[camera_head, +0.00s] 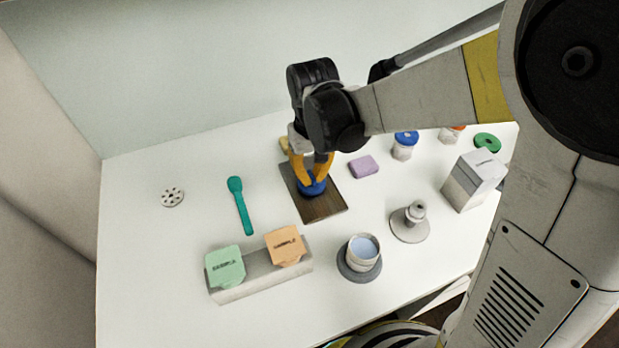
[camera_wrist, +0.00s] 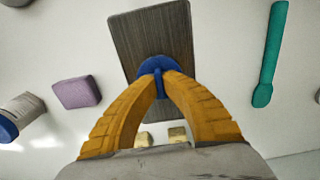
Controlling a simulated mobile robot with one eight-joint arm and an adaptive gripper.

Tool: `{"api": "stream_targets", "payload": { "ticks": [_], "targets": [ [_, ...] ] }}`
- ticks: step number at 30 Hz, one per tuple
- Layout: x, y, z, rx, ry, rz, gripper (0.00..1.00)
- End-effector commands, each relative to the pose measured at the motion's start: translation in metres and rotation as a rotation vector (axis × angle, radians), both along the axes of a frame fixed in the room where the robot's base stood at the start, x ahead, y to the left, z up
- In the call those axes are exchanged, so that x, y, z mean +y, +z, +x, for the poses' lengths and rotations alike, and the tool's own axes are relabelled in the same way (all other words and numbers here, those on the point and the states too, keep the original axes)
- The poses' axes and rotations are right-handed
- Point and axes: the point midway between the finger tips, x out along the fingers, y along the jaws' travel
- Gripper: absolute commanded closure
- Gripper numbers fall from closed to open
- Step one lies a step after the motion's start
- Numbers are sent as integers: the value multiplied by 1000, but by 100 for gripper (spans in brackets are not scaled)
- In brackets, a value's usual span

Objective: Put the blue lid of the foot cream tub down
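The blue lid (camera_head: 313,187) is at the dark wooden board (camera_head: 322,209), over its middle part in the head view. In the wrist view the lid (camera_wrist: 152,66) shows as a round disc with a small upright grip, in front of the board (camera_wrist: 160,25). My gripper (camera_head: 314,174) has its orange fingers closed together on that grip from above. I cannot tell whether the lid touches the board or hangs just over it. An open tub (camera_head: 351,264) with pale blue cream stands on a grey round base (camera_head: 345,272) at the front.
A purple block (camera_head: 363,167) lies right of the board, with a blue-capped jar (camera_head: 402,152) beyond it. A teal spatula (camera_head: 241,208) lies left. A rack (camera_head: 262,279) with green and orange sample cards stands in front. A grey stand (camera_head: 409,226) and a box (camera_head: 473,181) are right.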

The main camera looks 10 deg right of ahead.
Motion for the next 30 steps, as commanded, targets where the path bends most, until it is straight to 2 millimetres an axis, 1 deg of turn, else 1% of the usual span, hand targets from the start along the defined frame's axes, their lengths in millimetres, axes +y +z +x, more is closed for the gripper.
{"api": "stream_targets", "payload": {
  "ticks": [1,7,11,12,13,14,22,24,26,29,30],
  "targets": [
    [0,-5,-1,0,0,0,100],
    [0,-2,-1,0,0,0,100],
    [0,-6,0,0,0,0,100],
    [0,-6,0,0,0,0,87],
    [0,-5,0,0,0,0,78],
    [0,-5,0,0,0,0,73],
    [0,-5,-1,0,0,0,73],
    [0,-2,-1,0,0,0,73],
    [0,3,0,0,0,0,73],
    [-1,20,2,0,-1,0,73],
    [-1,28,4,0,-2,0,73]
  ]
}}
